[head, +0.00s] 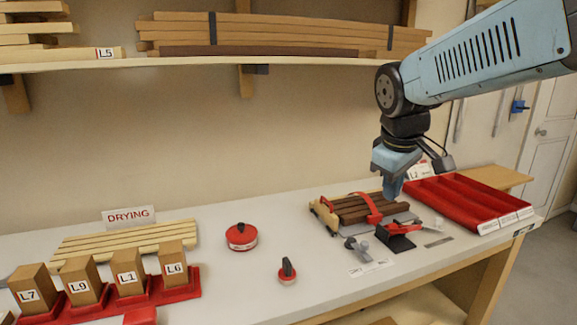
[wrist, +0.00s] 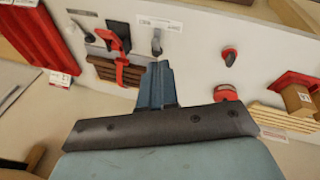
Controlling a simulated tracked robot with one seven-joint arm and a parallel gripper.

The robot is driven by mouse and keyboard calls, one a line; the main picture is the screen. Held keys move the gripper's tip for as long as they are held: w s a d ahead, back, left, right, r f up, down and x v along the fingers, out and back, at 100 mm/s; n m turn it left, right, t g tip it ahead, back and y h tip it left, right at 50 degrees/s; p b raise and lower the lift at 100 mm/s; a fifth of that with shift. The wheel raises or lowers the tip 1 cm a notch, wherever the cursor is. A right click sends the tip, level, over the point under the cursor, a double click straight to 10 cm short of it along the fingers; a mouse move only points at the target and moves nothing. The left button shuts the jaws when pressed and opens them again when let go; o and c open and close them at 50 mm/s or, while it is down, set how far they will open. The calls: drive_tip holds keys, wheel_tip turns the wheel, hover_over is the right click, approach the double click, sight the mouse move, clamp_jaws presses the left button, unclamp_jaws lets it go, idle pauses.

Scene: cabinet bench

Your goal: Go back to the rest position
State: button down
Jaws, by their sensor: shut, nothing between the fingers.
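My gripper (head: 392,187) is at the end of my blue arm at the right of the head view, pointing down above the back of the bench. Its fingers are together and hold nothing.
A red divided tray (head: 468,203) stands right of the gripper. A loaded shelf (head: 200,64) runs along the wall. Labelled blocks (head: 128,272) stand in red holders at left, near pale drying strips (head: 120,243). A red round tin (head: 242,237) sits mid-bench, with bare surface around it.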

drive_tip(key=s+d+f+m+t+y, duration=0.1)
drive_tip(key=s+d+m, duration=0.2)
drive_tip(key=s+m, duration=0.4)
drive_tip(key=shift+s+f+t, duration=0.4)
drive_tip(key=shift+s, duration=1.35)
